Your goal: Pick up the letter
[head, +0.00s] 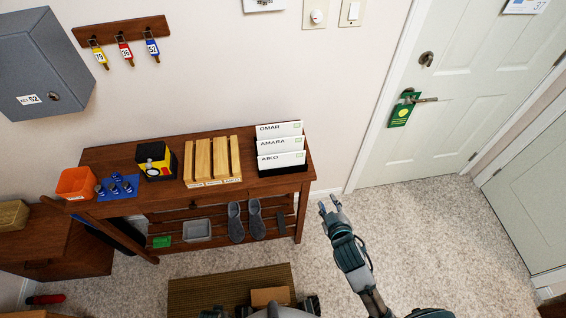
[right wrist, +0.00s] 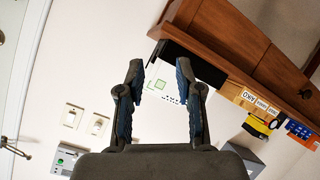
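A brown rectangular piece (head: 270,296) lies on the doormat, partly hidden by my body; it may be the letter. Three white cards marked OMAR (head: 279,130), AMARA (head: 281,145) and AIKO (head: 282,160) stand in a black holder at the right end of the console table. Each bears a small green mark. My right gripper (head: 332,205) is open and empty, right of the table and apart from it. In the right wrist view its fingers (right wrist: 160,80) are spread, with a green-marked white card beyond them. My left gripper does not show.
The console table (head: 160,205) carries wooden dividers (head: 212,160), a yellow-black box (head: 155,160) and an orange bin (head: 76,183). Slippers (head: 236,222) sit on its lower shelf. A doormat (head: 190,293) lies in front. Carpet by the door (head: 470,80) is clear.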

